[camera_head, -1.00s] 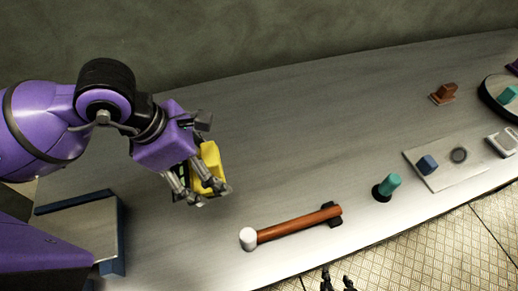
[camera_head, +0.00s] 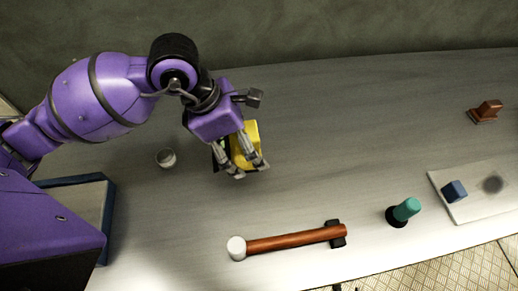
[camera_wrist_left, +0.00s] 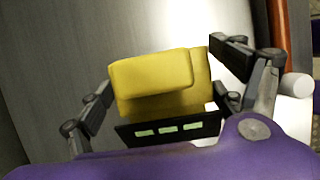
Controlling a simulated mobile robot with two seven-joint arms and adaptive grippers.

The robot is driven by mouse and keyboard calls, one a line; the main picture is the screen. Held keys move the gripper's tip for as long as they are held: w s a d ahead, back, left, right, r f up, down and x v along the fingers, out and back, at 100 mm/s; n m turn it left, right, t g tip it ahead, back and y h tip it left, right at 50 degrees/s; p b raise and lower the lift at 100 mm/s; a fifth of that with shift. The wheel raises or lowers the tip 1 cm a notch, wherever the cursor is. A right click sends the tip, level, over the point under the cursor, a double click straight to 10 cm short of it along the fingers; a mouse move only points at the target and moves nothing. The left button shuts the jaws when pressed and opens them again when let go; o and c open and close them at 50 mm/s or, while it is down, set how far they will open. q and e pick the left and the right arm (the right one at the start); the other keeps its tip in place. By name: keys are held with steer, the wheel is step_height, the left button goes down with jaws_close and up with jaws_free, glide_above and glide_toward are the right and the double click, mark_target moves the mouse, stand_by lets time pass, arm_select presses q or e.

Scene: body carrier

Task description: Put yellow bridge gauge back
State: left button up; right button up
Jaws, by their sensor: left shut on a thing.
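The yellow bridge gauge (camera_head: 245,144) is a blocky yellow piece between the fingers of my left gripper (camera_head: 248,169). The gripper is shut on it and holds it over the grey table, behind the brown-handled tool. In the left wrist view the yellow bridge gauge (camera_wrist_left: 160,84) shows a raised step on its face and sits between the two fingers of my left gripper (camera_wrist_left: 158,82). Its underside and any gap to the table are hidden. My right gripper is not in view.
A mallet-like tool with a brown handle (camera_head: 295,239) lies near the front. A small grey cup (camera_head: 166,158) stands left of the gripper. A blue-edged tray (camera_head: 92,207) is at left. A teal peg (camera_head: 406,209), a pale plate (camera_head: 474,204) and a brown block (camera_head: 487,110) are at right.

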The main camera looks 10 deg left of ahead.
arm_select(q)
steer(key=w+f, duration=0.1)
steer(key=w+d+f, duration=0.1)
steer(key=f, duration=0.1)
steer(key=w+f, duration=0.2)
steer(key=shift+d, duration=0.3)
steer(key=shift+w+d+f, duration=0.1)
steer(key=shift+w+f, duration=0.05)
steer(key=shift+f, duration=0.8)
steer(key=shift+w+f, duration=0.1)
steer(key=shift+f, duration=0.85)
steer(key=shift+f, duration=0.2)
steer(key=o, duration=1.3)
steer(key=shift+r, duration=0.25)
steer(key=v, duration=1.1)
steer(key=shift+a+r, duration=0.25)
steer(key=shift+r, duration=0.1)
